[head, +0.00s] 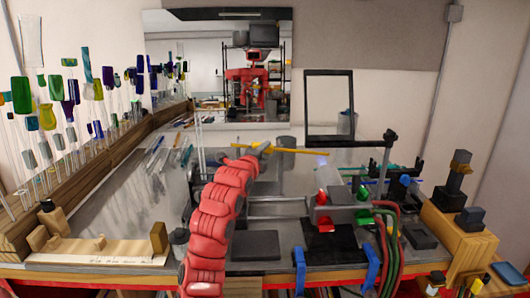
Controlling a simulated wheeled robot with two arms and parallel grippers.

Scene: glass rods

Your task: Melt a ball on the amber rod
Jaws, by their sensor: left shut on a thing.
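The amber rod (297,151) is a thin yellow-orange stick, held nearly level above the bench. My left gripper (262,147) is shut on it near its left end. The rod reaches to the right past the jaws. Its right tip is close to a pale bluish glow (320,163) above the torch (322,197), which has red and green knobs. I cannot tell whether the tip touches the flame, and no clear ball shows there. My red left arm hides part of the bench. My right gripper is not in view.
A wooden rack (75,190) with many coloured glass pieces stands at the left. A black frame (329,136) stands behind the torch. Red and green hoses (386,235) run down at the right. A wooden block (458,235) with dark tools is at the far right.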

